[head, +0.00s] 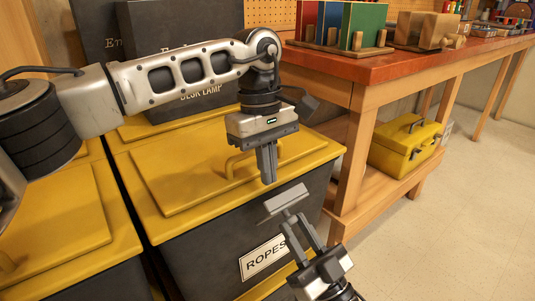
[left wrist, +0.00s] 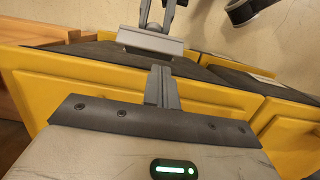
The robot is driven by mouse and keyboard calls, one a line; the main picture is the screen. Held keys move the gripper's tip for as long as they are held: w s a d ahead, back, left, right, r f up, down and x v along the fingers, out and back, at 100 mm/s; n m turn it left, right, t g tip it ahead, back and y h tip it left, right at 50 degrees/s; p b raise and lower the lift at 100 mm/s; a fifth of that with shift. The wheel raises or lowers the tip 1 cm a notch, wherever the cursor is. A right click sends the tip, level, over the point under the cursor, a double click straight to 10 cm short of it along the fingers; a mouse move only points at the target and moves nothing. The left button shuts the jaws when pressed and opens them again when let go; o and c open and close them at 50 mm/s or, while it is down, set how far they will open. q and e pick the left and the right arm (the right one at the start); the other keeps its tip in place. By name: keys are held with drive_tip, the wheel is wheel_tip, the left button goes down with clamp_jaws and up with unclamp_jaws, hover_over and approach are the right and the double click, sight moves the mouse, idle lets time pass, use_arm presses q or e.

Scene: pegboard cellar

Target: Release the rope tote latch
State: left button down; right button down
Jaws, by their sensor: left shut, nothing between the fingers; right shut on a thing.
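The rope tote (head: 200,240) is a dark bin with a yellow lid (head: 180,185) and a white label reading ROPES (head: 263,257) on its front. A grey plate-like latch (head: 286,198) shows at the lid's front edge; it is also in the left wrist view (left wrist: 150,42). My right gripper (head: 293,218) comes up from below and is shut on the latch. Whether the latch is still hooked is unclear. My left gripper (head: 267,180) points down over the lid near its front edge, shut and empty; its fingers show in the left wrist view (left wrist: 162,72).
A yellow handle (head: 240,160) stands on the lid beside my left gripper. Another yellow-lidded tote (head: 60,220) is at left. Dark boxes (head: 170,40) stand behind. A wooden workbench (head: 345,70) with a yellow toolbox (head: 405,150) is at right. Floor at right is clear.

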sight(283, 212)
use_arm(q)
drive_tip(key=f, duration=0.5)
drive_tip(key=shift+s+d, duration=0.3)
drive_tip(key=shift+s, duration=0.05)
